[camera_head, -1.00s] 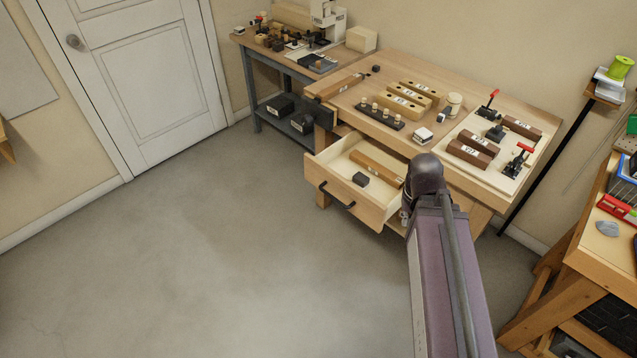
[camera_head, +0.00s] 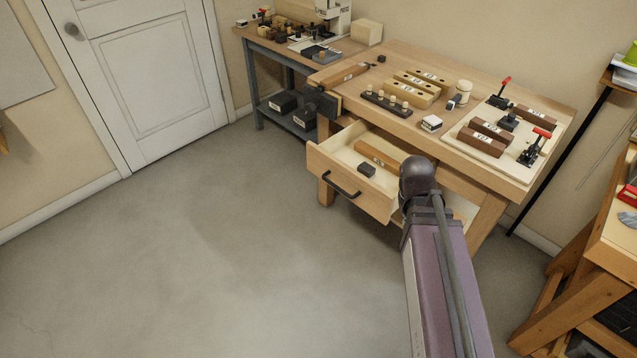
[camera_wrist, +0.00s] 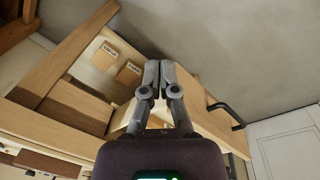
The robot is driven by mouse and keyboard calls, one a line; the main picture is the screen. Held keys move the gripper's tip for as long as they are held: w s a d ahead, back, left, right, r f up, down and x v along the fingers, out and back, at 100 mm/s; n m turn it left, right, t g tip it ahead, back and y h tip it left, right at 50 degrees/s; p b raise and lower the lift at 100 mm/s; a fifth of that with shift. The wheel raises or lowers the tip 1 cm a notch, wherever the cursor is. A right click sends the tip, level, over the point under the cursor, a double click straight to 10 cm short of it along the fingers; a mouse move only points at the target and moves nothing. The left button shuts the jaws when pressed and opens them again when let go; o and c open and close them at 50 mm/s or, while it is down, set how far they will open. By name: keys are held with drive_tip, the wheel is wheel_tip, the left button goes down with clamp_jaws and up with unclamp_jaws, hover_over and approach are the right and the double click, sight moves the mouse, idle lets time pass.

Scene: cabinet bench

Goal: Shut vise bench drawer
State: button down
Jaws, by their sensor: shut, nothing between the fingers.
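The vise bench (camera_head: 490,75) stands against the wall with its wooden drawer (camera_head: 345,185) pulled out. The drawer has a black bar handle (camera_head: 341,188) on its front. A wood block (camera_head: 378,154) and a small dark block (camera_head: 366,169) lie inside it. In the wrist view my gripper (camera_wrist: 157,66) has its fingers together and empty, beside the drawer, whose handle (camera_wrist: 226,114) shows to the right. Whether the fingers touch the drawer I cannot tell. In the head view my arm hides my gripper and covers the drawer's right side.
The bench vise (camera_head: 322,103) sits at the bench's left end. Labelled blocks and a board of red-handled clamps (camera_head: 484,140) lie on top. Another table (camera_head: 290,58) stands behind left, and a wooden workbench (camera_head: 590,255) at right. The floor (camera_head: 180,250) before the drawer is clear.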

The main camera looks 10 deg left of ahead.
drive_tip(key=w+a+f+n+t+h+b, duration=0.1)
drive_tip(key=w+f+n+b, duration=0.15)
drive_tip(key=f+b, duration=0.85)
drive_tip(key=w+a+f+n+h+b, duration=0.1)
drive_tip(key=w+f+n+h+b, duration=0.15)
drive_tip(key=f+b, duration=0.75)
drive_tip(key=n+t+h+b, duration=0.6)
drive_tip(key=n+t+b, duration=0.5)
drive_tip(key=n, duration=1.1)
approach(323, 169)
drive_tip(key=s+a+f+t+p, duration=0.2)
drive_tip(key=s+a+p, duration=0.1)
drive_tip(key=s+a, duration=0.15)
drive_tip(key=shift+s+d+r, duration=0.2)
drive_tip(key=shift+s+d, duration=0.1)
drive_tip(key=shift+s, duration=0.1)
drive_tip(key=shift+w+d, duration=0.15)
drive_tip(key=x, duration=1.3)
drive_tip(key=shift+w+d, duration=0.2)
drive_tip(key=shift+d, duration=0.15)
